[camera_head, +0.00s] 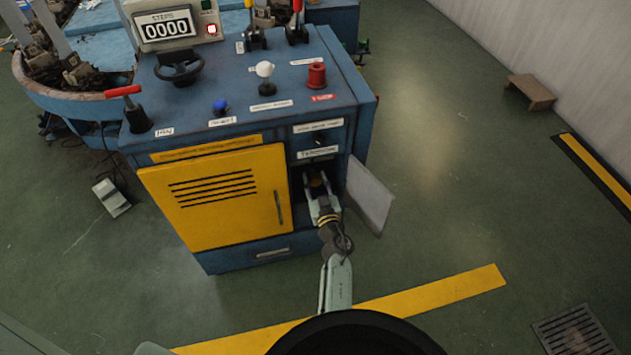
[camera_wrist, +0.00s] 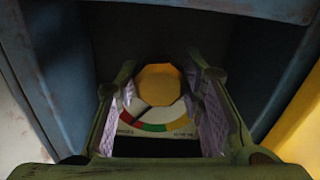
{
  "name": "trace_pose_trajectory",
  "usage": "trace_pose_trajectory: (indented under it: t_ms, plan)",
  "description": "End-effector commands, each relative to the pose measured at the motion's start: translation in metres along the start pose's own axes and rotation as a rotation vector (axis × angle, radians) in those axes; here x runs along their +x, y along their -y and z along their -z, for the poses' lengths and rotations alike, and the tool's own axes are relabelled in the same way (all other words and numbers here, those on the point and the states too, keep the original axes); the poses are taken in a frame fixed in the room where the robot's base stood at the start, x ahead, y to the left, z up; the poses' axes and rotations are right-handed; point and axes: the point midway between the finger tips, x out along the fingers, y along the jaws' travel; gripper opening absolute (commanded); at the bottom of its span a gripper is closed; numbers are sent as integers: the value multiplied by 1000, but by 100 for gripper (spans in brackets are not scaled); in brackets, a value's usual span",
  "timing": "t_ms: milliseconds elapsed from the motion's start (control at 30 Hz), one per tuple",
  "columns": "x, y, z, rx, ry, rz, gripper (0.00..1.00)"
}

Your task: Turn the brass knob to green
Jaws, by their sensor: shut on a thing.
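The brass knob (camera_wrist: 158,84) is a faceted yellow disc in the middle of the wrist view. It sits on a pale dial (camera_wrist: 182,122) with red, green and yellow bands along its lower edge. A thin dark line runs from the knob toward the lower left, near the red and green bands. My gripper (camera_wrist: 161,90) has one finger on each side of the knob and is shut on it. In the head view my gripper (camera_head: 320,196) reaches into the open compartment at the cabinet's right, where the knob (camera_head: 317,182) shows small and shaded.
The small compartment door (camera_head: 369,196) stands open to the right of my gripper. A closed yellow vented door (camera_head: 222,195) is on the left.

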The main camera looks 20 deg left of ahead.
Motion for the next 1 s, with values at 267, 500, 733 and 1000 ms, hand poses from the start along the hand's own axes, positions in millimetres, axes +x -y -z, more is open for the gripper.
trace_pose_trajectory:
  t_ms: [267,500,733,1000]
  plan:
    - [0,-2,0,-101,1,-3,8]
    - [0,-1,0,-297,1,-2,8]
    - [0,-2,0,-516,1,-3,8]
    - [0,-2,0,-754,1,-2,8]
